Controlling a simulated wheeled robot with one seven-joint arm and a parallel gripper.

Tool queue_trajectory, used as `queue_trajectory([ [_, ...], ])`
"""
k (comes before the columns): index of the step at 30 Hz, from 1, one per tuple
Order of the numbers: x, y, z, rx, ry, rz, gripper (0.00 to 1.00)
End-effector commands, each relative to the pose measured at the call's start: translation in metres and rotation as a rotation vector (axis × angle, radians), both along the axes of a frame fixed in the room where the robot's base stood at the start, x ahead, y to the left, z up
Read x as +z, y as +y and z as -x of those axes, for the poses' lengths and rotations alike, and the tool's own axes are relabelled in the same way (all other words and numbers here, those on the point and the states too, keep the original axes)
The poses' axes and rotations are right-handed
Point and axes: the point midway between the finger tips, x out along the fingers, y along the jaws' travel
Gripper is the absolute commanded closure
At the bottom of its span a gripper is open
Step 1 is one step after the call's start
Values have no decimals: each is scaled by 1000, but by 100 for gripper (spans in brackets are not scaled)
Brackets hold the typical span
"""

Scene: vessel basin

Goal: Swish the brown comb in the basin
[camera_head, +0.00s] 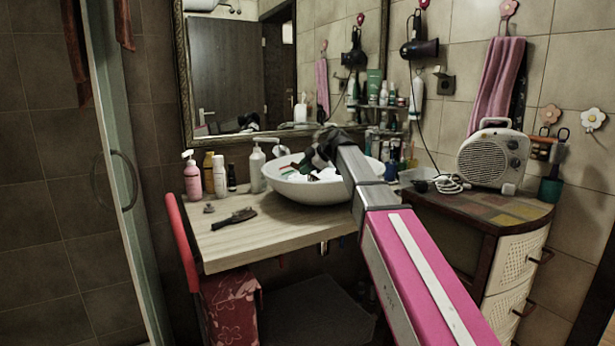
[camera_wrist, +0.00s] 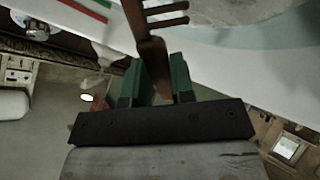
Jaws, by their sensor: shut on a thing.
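The white basin (camera_head: 308,191) sits on the wooden counter, with pale things or foam inside it. In the wrist view my gripper (camera_wrist: 160,85) has green fingers shut on the brown comb (camera_wrist: 152,52). The comb's handle is between the fingers and its long teeth point to the right at the top of the picture. In the wrist view, part of the basin (camera_wrist: 215,48) shows behind the comb. Whether the comb touches anything in the basin cannot be told.
A dark brush (camera_head: 234,219) lies on the counter (camera_head: 270,232) left of the basin. Bottles, among them a pink one (camera_head: 192,178), stand behind it. A heater (camera_head: 493,158) stands on the right cabinet. Red and green strips (camera_wrist: 88,12) show in the wrist view.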

Motion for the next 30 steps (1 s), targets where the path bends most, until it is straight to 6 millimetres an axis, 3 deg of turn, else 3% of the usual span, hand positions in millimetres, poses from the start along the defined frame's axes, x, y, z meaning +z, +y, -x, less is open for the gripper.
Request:
queue_trajectory([
  [30,0,-8,-5,1,1,0,100],
])
